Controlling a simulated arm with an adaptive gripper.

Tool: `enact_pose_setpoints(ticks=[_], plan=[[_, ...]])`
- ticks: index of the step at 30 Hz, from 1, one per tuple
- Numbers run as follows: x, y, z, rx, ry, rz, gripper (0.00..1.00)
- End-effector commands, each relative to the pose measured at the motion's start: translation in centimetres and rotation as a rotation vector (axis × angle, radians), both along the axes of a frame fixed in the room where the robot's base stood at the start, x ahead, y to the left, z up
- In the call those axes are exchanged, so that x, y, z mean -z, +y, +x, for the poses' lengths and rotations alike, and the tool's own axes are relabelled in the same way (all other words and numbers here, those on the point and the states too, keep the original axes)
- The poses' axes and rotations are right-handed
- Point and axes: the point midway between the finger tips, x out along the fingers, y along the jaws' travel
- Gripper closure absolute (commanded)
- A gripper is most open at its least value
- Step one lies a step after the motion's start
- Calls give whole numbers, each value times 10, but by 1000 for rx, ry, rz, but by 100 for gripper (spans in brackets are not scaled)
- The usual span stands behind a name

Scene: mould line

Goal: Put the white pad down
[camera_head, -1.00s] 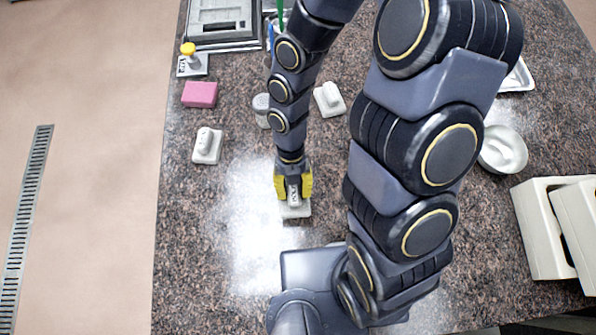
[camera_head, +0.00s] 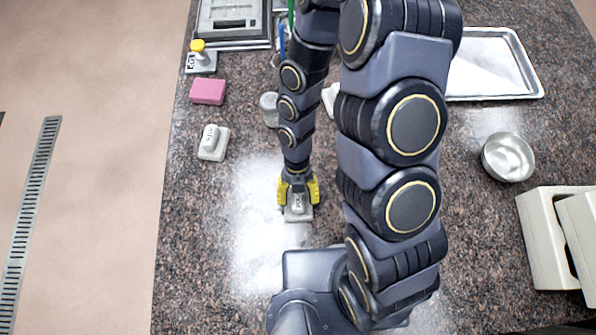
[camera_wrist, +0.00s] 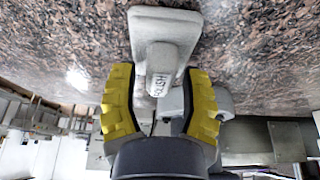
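A whitish pad with a raised handle lettered "POLISH" (camera_head: 298,213) lies flat on the speckled counter in front of my base. My gripper (camera_head: 299,190) is low over it, with its yellow fingers spread on either side of the handle. In the wrist view the pad (camera_wrist: 180,22) rests on the counter, and its handle stands between the open fingers (camera_wrist: 160,100), with a gap at least on the left. A similar pale pad (camera_head: 213,143) lies to the left. Another pale piece is mostly hidden behind my arm.
A pink block (camera_head: 207,91) and a yellow-knobbed stamp-like tool (camera_head: 200,60) are at the upper left. A metal bowl (camera_head: 508,158), a metal tray (camera_head: 540,94) and cream boxes (camera_head: 545,240) are on the right. A small grey canister (camera_head: 269,108) stands beside my arm. The left front counter is clear.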

Motion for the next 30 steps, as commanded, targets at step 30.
enact_pose_setpoints(ticks=[30], plan=[[-105,1,44,1,-3,3,55]])
